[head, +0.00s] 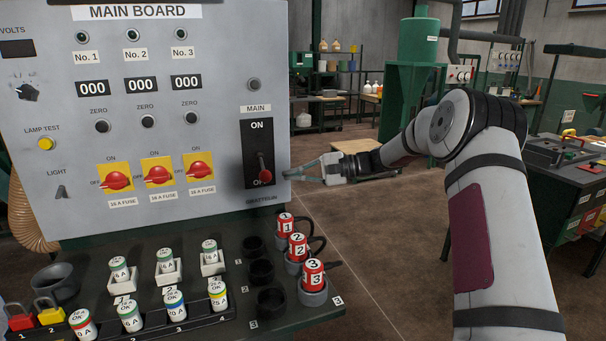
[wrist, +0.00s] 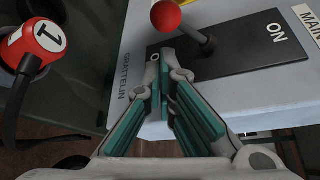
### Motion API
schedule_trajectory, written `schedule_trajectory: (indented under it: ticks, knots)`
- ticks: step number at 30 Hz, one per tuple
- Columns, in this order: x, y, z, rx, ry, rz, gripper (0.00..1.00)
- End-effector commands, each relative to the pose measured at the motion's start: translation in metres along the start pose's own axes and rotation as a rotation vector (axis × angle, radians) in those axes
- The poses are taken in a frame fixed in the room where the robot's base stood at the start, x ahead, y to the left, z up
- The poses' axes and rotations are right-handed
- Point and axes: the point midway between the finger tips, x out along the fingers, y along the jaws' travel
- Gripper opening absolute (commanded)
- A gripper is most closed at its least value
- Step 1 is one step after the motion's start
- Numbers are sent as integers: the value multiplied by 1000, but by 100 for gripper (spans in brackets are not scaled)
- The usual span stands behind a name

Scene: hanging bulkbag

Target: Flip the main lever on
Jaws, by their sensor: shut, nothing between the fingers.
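The main lever (head: 265,174) has a red ball knob on a short metal stem. It points down toward OFF on a black plate (head: 257,140) marked ON at the top, at the right of the grey main board. My gripper (head: 290,175) is just right of the knob, beside the board's right edge, and appears apart from the lever. In the wrist view the red knob (wrist: 166,15) and stem lie just beyond my fingertips (wrist: 167,70). My fingertips are shut with nothing between them. The lower OFF lettering is partly hidden by the knob.
Red numbered plugs (head: 285,224) stand on the shelf below the lever; plug 1 (wrist: 35,45) is at left in the wrist view. Yellow fuse switches (head: 157,171) are left of the lever. Open floor (head: 345,240) lies right of the board.

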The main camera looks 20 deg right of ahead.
Motion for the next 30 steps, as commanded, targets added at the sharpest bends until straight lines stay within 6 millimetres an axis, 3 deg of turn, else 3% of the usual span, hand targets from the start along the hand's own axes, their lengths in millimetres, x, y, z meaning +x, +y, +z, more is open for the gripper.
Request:
schedule_trajectory:
  ticks: [3,10,30]
  knots:
    - [21,1,1,0,-3,2,0]
    - [46,1,0,0,-1,1,0]
    - [50,-1,2,27,0,16,0]
